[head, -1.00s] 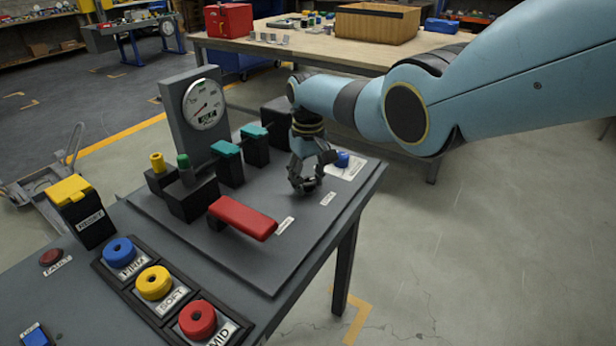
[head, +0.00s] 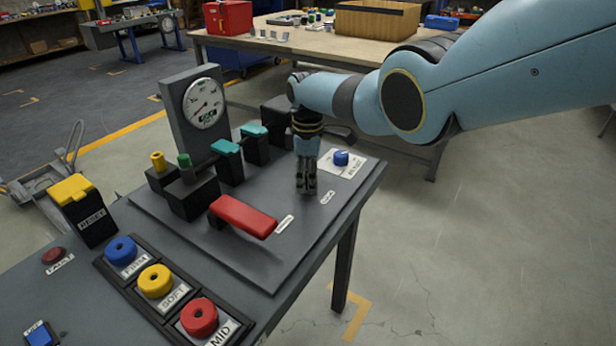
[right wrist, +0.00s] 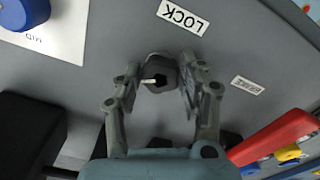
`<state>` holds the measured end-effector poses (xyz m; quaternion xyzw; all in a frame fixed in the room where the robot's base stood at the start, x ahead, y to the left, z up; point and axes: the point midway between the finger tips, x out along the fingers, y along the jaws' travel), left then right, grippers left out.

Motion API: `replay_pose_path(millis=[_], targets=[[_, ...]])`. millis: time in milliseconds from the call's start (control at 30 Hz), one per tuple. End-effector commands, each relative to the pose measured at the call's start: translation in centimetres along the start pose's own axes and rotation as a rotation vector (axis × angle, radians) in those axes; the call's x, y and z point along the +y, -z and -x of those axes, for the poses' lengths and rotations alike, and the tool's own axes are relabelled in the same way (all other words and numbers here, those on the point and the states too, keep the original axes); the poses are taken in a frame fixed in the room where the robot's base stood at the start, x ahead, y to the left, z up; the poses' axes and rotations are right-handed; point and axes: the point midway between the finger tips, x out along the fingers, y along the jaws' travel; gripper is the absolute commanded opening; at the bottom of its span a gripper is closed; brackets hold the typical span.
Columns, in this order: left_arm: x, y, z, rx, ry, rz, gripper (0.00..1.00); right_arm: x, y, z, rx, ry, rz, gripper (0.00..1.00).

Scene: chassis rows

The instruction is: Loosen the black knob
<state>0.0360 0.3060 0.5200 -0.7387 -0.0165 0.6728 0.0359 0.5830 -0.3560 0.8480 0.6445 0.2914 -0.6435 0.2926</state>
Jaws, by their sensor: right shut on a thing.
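The black knob (right wrist: 160,70) shows in the right wrist view, small and dark with a pale pointer mark, on the grey panel beside the LOCK label (right wrist: 183,17). My right gripper (right wrist: 162,84) has one finger on each side of the knob and is shut on it. In the head view the right gripper (head: 306,188) points down at the panel (head: 255,262), and its fingers hide the knob. My left gripper is in neither view.
A red lever (head: 243,216) lies left of the right gripper. A blue knob (head: 341,158) on a white plate is close on its right. Teal-topped blocks (head: 254,131) and a gauge (head: 204,103) stand behind. Coloured ring buttons (head: 155,281) are at the front left.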

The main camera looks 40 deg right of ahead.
Motion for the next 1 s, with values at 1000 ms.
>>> replay_pose_path(millis=[1000], targets=[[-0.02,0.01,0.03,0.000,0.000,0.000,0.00,-0.31,-0.09,-0.38,-0.001,0.007,0.586,0.08]])
